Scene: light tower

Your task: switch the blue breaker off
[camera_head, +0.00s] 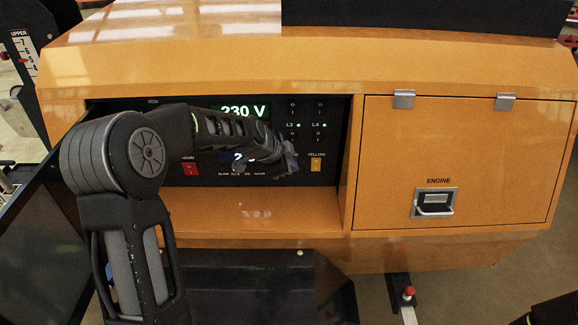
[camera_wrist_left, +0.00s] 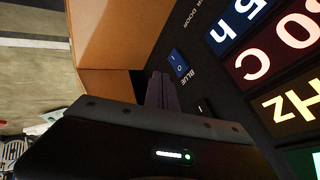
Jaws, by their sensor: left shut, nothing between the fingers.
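The blue breaker (camera_wrist_left: 179,63) is a small blue rocker with I and O marks. It sits on the black panel beside the printed word BLUE in the left wrist view. Which side of it is pressed in I cannot tell. My left gripper (camera_wrist_left: 160,80) is shut and empty, its fingertips close beside the breaker; whether they touch it I cannot tell. In the head view the left gripper (camera_head: 289,160) reaches across the panel and hides the blue breaker. My right gripper is not in view.
A yellow switch (camera_head: 316,164) lies right of the gripper and a red main switch (camera_head: 190,168) to its left. A 230 V display (camera_head: 241,110) is above. The orange shelf (camera_head: 260,215) below is clear. An orange engine door (camera_head: 455,155) with a latch (camera_head: 434,203) is closed at right.

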